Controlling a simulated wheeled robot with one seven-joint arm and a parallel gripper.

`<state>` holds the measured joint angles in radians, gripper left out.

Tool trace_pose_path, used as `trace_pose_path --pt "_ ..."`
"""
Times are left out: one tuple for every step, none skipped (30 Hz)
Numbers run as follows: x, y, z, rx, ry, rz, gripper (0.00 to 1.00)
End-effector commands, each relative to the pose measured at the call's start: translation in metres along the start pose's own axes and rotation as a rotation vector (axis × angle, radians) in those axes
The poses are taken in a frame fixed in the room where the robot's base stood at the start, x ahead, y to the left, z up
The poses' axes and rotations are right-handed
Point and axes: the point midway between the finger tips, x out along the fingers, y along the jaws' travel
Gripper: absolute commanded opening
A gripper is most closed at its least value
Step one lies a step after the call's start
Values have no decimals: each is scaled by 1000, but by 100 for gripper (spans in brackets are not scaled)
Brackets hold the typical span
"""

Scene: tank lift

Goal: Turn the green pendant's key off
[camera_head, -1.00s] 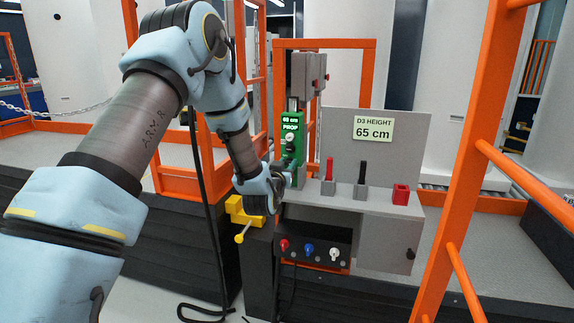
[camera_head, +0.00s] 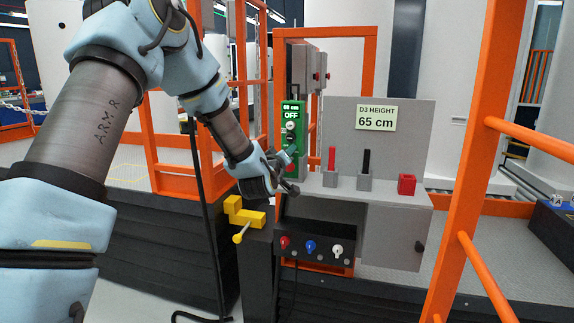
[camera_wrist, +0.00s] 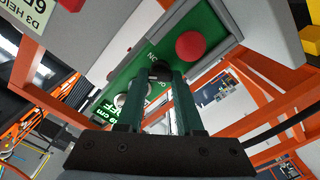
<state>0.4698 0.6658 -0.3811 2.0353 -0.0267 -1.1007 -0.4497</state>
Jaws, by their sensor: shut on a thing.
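The green pendant (camera_head: 300,110) stands upright on the grey post left of the D3 HEIGHT sign. A red round button (camera_wrist: 190,45) is just right of the fingertips. The fingers hide part of the key and labels.
A grey console bears a red lever (camera_head: 331,160), a black lever (camera_head: 366,162) and a red block (camera_head: 407,184). Below are red, blue and white plugs (camera_head: 310,246). A yellow bracket (camera_head: 243,215) is under my wrist. Orange rails (camera_head: 480,150) stand at right.

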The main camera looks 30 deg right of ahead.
Motion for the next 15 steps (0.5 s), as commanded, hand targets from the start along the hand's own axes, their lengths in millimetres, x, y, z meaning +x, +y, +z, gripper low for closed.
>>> trace_pose_path --pt "0 -4 3 -43 3 -1 0" --pt "0 -4 3 -72 2 0 0" --pt "0 -4 3 -109 3 0 0" --pt "0 -4 2 -138 3 0 0" --pt "0 -4 2 -167 3 0 0" --pt "0 -5 3 -205 2 0 0" --pt "0 -5 3 -233 2 0 0" --pt "0 -5 3 -261 2 0 0" --pt "0 -5 2 -299 3 1 0" --pt "0 -5 2 -327 3 0 0" --pt "0 -5 2 -356 2 0 0" --pt "0 -5 3 -395 2 1 0" --pt "0 -5 2 -423 2 0 0" --pt "0 -6 2 -450 3 0 0" --pt "0 -5 3 -487 2 0 0"
